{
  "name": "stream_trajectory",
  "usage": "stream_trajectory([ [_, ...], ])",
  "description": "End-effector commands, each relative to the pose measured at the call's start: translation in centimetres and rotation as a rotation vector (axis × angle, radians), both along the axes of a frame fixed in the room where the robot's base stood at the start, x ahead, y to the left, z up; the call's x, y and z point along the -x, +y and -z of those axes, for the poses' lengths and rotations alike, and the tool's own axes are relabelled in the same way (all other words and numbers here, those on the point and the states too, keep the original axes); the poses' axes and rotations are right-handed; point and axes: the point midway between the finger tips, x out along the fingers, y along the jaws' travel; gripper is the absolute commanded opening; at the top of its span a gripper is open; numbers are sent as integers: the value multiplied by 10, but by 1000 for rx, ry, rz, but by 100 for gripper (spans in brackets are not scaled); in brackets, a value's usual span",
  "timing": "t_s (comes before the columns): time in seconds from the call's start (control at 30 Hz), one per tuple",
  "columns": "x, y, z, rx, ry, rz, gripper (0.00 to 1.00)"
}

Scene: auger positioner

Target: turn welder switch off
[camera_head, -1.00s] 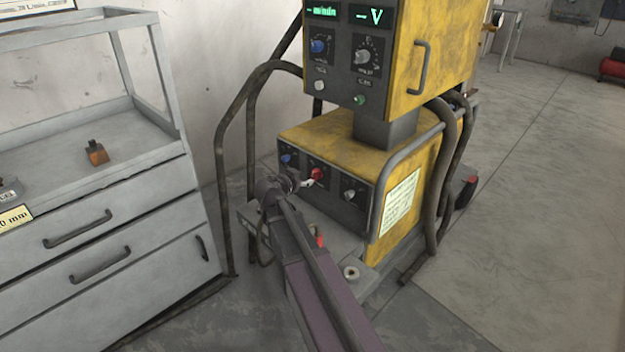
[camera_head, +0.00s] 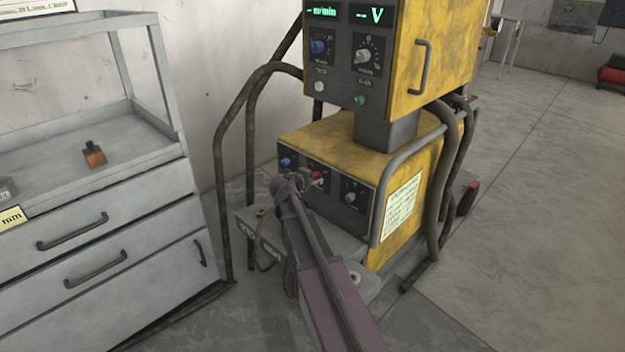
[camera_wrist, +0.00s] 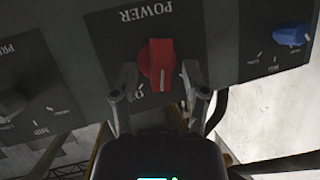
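The yellow welder (camera_head: 345,150) stands at the centre of the head view. Its lower dark panel carries the red power switch (camera_head: 317,177), partly hidden by my gripper. In the wrist view the red switch (camera_wrist: 157,64) sits under an upside-down "POWER" label, its pointer end between my fingers. My gripper (camera_wrist: 160,90) is open, with one finger on each side of the switch. A gap shows on both sides, and I cannot tell whether either finger touches it. In the head view my gripper (camera_head: 297,183) is close to the panel.
A blue knob (camera_wrist: 292,37) and a dark knob (camera_wrist: 12,102) flank the switch. The upper welder box (camera_head: 405,60) overhangs the panel. A bent handle rail (camera_head: 385,190) is to the right. A grey drawer cabinet (camera_head: 110,225) stands at left.

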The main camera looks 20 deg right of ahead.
Motion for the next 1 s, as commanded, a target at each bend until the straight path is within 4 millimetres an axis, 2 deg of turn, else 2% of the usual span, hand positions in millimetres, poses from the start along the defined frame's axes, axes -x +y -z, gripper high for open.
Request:
stream_trajectory([
  [0.03, 0, 0, 0, 0, 0, 0, 39],
  [0.17, 0, 0, 0, 0, 0, 0, 0],
  [0.67, -1, 0, 0, 15, 38, 1, 0],
  [1.0, -4, 0, -1, 78, 214, 2, 0],
])
